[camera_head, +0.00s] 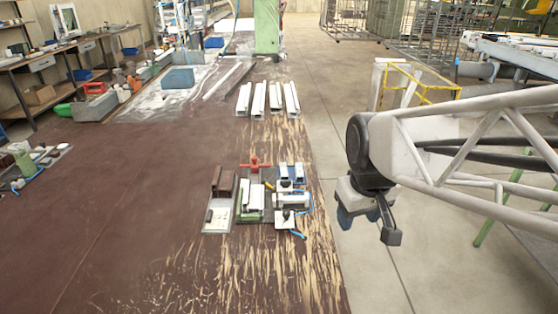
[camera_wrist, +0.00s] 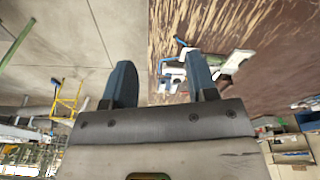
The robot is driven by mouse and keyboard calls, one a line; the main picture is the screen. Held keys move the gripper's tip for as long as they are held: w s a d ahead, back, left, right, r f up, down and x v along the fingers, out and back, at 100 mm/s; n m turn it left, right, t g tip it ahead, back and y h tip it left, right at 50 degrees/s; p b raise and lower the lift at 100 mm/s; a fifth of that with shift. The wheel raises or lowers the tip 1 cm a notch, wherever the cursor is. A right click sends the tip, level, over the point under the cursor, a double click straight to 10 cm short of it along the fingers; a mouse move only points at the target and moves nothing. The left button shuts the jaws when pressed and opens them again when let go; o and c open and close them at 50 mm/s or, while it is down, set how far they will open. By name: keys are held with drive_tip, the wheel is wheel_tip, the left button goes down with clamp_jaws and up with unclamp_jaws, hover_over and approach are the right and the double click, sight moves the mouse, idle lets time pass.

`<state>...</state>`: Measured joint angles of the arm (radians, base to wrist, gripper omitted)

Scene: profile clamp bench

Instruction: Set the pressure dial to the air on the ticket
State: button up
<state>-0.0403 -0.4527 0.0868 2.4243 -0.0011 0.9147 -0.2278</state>
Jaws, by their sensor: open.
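My gripper (camera_head: 358,216) hangs over the bare concrete floor, right of the bench edge, well apart from the clamp station. In the wrist view its two blue fingers (camera_wrist: 160,64) are spread with nothing between them. The clamp station (camera_head: 252,214) sits on the bench, with a red handle (camera_head: 255,163), white profile pieces and a white cylinder-like unit (camera_head: 292,200) with blue hoses. A small white block (camera_head: 285,219) stands at its front right. A pale plate (camera_head: 218,216) with small marks lies at its left. I cannot make out which part is the dial or the ticket, nor any reading.
Several white profiles (camera_head: 267,98) lie on the bench behind the station. A green post (camera_head: 267,27) stands farther back. The worn brown bench top (camera_head: 130,220) is clear left and front of the station. A yellow frame (camera_head: 425,83) stands behind my arm.

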drive_tip(key=w+a+f+n+g, duration=0.1)
drive_tip(key=w+a+f+n, duration=0.2)
drive_tip(key=w, duration=0.5)
drive_tip(key=w+a+f+n, duration=0.3)
drive_tip(key=w, duration=0.5)
drive_tip(key=n+g, duration=0.1)
drive_tip(key=n, duration=0.4)
hover_over(287, 212)
drive_tip(key=f, duration=0.8)
drive_tip(key=shift+d+f, duration=0.2)
drive_tip(key=shift+f, duration=0.05)
drive_tip(key=shift+w+a+f, duration=0.15)
drive_tip(key=shift+w+f, duration=0.05)
drive_tip(key=shift+f, duration=0.05)
drive_tip(key=shift+s+f, duration=0.15)
drive_tip(key=shift+f, duration=3.75)
drive_tip(key=shift+c, duration=0.3)
drive_tip(key=c, duration=0.9)
